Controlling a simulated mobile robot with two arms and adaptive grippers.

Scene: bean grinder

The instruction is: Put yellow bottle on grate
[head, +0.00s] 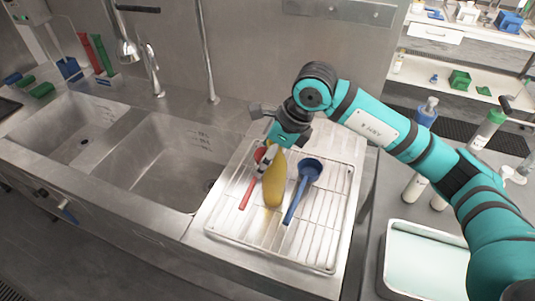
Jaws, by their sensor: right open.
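The yellow bottle (273,184) stands on the wire grate (318,239) over the steel drainboard, roughly upright. My right gripper (267,160) is at the top of the bottle, with its fingers around or just beside the neck; I cannot tell whether they touch it. The gripper is open. It hides part of the bottle's top. My left gripper is not in view.
A blue ladle (309,171) lies on the grate right of the bottle, and a red utensil (246,192) lies to its left. Two sink basins (160,160) are at the left. A white tray (420,262) and several bottles stand on the right counter. The grate's front is clear.

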